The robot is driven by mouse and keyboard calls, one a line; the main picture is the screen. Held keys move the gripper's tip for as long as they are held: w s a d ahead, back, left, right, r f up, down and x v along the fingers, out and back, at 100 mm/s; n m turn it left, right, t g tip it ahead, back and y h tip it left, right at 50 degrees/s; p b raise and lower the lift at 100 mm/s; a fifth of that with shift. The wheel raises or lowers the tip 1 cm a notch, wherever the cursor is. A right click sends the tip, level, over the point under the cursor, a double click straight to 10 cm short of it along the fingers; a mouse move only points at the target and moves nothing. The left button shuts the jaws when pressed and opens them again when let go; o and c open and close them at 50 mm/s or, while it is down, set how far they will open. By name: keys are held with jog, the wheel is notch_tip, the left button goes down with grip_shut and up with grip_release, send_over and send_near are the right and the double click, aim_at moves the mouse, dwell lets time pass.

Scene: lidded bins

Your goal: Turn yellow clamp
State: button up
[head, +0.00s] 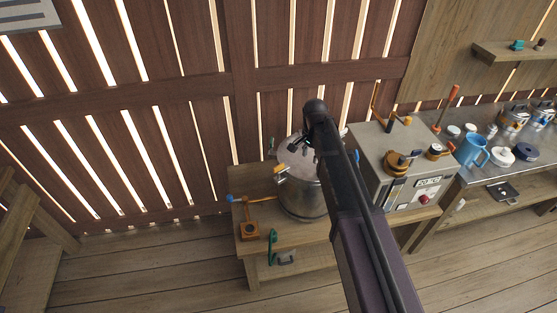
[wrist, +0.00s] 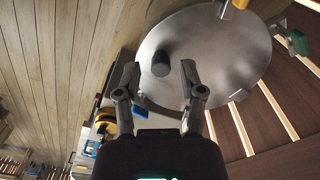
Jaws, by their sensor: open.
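The yellow clamp (head: 280,169) sits at the front left of the rim of a round metal pot (head: 303,203). In the wrist view, a yellow piece (wrist: 234,5) shows at the top edge of the round lid (wrist: 215,50), partly out of frame. My gripper (head: 301,143) is above the lid, and my arm covers the pot's right side. In the wrist view my gripper (wrist: 159,80) is open, with the lid's dark knob (wrist: 161,63) seen between and beyond the fingertips. It holds nothing, and the clamp is off to one side of the fingers.
A green piece (wrist: 297,42) is beside the lid. A lever with a blue knob (head: 230,198) stands left of the pot, and a green handle (head: 271,246) is at the bench front. A metal control box (head: 410,165) is close on the right; a slatted wall is behind.

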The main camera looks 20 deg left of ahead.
notch_tip(320, 180, up, 3)
jog(key=m+p, duration=0.2)
send_over(279, 166)
jog(key=shift+a, duration=0.1)
jog(key=shift+f, duration=0.15)
jog(key=shift+n, duration=0.3)
notch_tip(279, 166, down, 13)
jog(key=b, duration=1.3)
jog(key=shift+f+b, duration=0.2)
jog(key=shift+b, duration=0.1)
grip_shut()
